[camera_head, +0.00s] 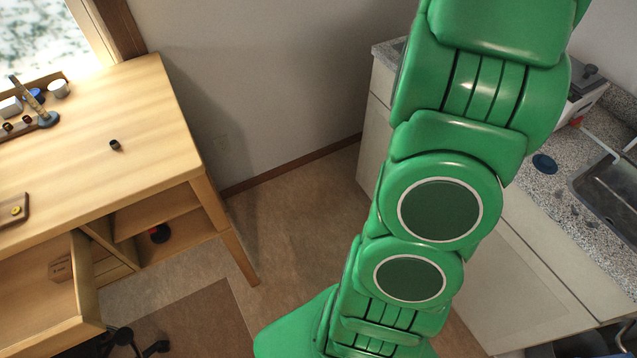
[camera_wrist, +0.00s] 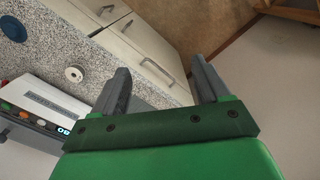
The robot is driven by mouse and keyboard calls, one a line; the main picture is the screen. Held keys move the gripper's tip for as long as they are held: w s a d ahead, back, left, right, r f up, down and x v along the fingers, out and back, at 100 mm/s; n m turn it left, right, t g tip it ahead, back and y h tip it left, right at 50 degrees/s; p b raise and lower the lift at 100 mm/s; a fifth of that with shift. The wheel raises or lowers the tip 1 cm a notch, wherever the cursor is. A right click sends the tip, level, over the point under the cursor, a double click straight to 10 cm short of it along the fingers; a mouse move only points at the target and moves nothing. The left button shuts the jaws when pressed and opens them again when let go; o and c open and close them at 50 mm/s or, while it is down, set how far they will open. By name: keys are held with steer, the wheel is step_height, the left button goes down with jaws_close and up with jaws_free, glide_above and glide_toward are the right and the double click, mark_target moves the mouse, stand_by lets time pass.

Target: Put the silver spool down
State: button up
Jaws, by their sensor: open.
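A small pale silver spool (camera_wrist: 74,73) stands on the speckled counter (camera_wrist: 45,42) in the wrist view, near the counter's edge. I do not see the spool in the head view, where my arm covers part of the counter. My gripper (camera_wrist: 159,75) is open, with its two grey fingers wide apart and nothing between them. The spool is outside the fingers, to the left of the left finger, and apart from it.
A white device (camera_wrist: 48,100) with coloured buttons and a display stands near the spool. A blue round thing (camera_head: 544,163) lies on the counter, near the sink (camera_head: 608,190). A wooden desk (camera_head: 95,125) with small items and an open drawer (camera_head: 50,290) is at left.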

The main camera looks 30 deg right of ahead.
steer(key=a+r+n, duration=0.2)
steer(key=a, duration=1.2)
steer(key=s+a+n, duration=0.1)
steer(key=s+a, duration=0.4)
steer(key=a, duration=0.5)
steer(key=s+a+f+n+g, duration=0.1)
steer(key=s+a+n, duration=0.1)
steer(key=s+a, duration=0.4)
steer(key=a, duration=0.4)
steer(key=shift+s+f, duration=0.15)
steer(key=shift+o, duration=0.5)
steer(key=s+a+f+n, duration=0.2)
steer(key=s+a, duration=0.4)
steer(key=s, duration=0.4)
steer(key=shift+f, duration=0.45)
steer(key=shift+w, duration=0.1)
